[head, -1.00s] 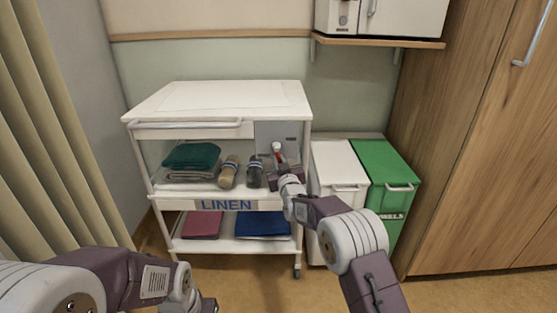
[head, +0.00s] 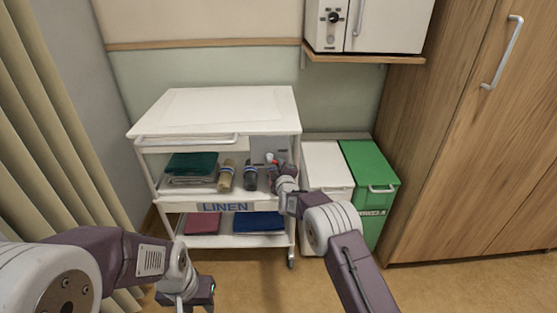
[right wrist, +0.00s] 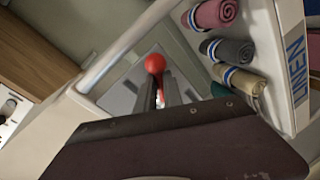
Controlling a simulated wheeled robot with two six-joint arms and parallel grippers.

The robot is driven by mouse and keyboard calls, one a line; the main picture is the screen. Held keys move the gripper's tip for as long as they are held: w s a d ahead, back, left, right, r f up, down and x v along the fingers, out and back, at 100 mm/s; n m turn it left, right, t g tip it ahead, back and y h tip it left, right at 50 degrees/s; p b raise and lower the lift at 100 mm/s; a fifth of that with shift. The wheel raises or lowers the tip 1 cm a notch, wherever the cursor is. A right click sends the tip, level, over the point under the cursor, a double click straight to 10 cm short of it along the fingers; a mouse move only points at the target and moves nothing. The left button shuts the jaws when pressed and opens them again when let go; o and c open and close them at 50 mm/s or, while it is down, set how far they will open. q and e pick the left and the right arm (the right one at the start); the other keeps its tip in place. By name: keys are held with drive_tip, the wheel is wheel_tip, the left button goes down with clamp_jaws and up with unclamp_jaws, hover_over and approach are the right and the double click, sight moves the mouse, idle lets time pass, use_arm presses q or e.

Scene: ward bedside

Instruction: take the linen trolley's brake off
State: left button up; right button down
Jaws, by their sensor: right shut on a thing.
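The white linen trolley (head: 215,110) stands against the wall with a blue LINEN label on its front. A grey panel (head: 268,145) is at its right end, under the top. A lever with a red ball knob (head: 269,157) is at this panel; the knob also shows in the right wrist view (right wrist: 154,63). My right gripper (head: 274,167) is shut on the lever just below the knob, its fingers (right wrist: 160,93) on either side of the stem. The fingers partly hide the stem. My left gripper (head: 202,292) is low at the front, apart from the trolley; its jaws are unclear.
Folded green towels (head: 192,165) and rolled towels (head: 227,176) lie on the middle shelf, with red and blue linen below. A white bin (head: 325,165) and a green bin (head: 368,165) stand close to the trolley's right. A wooden wardrobe (head: 460,150) is further right. Floor in front is clear.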

drive_tip(key=shift+d+r+n+h+p, duration=0.1)
drive_tip(key=shift+r+n+h+p, duration=0.35)
drive_tip(key=shift+n+p, duration=0.85)
drive_tip(key=shift+r+n+h+p, duration=0.25)
drive_tip(key=shift+r+n+p, duration=0.35)
drive_tip(key=shift+n+p, duration=0.7)
drive_tip(key=shift+p, duration=0.3)
drive_tip(key=c, duration=1.5)
unclamp_jaws()
drive_tip(key=shift+s+r, duration=0.1)
drive_tip(key=shift+s, duration=0.5)
drive_tip(key=s, duration=0.2)
drive_tip(key=s+r+p, duration=0.1)
drive_tip(key=s, duration=0.4)
drive_tip(key=shift+s+r+p, duration=0.2)
drive_tip(key=shift+s+p, duration=0.1)
drive_tip(key=shift+s, duration=0.05)
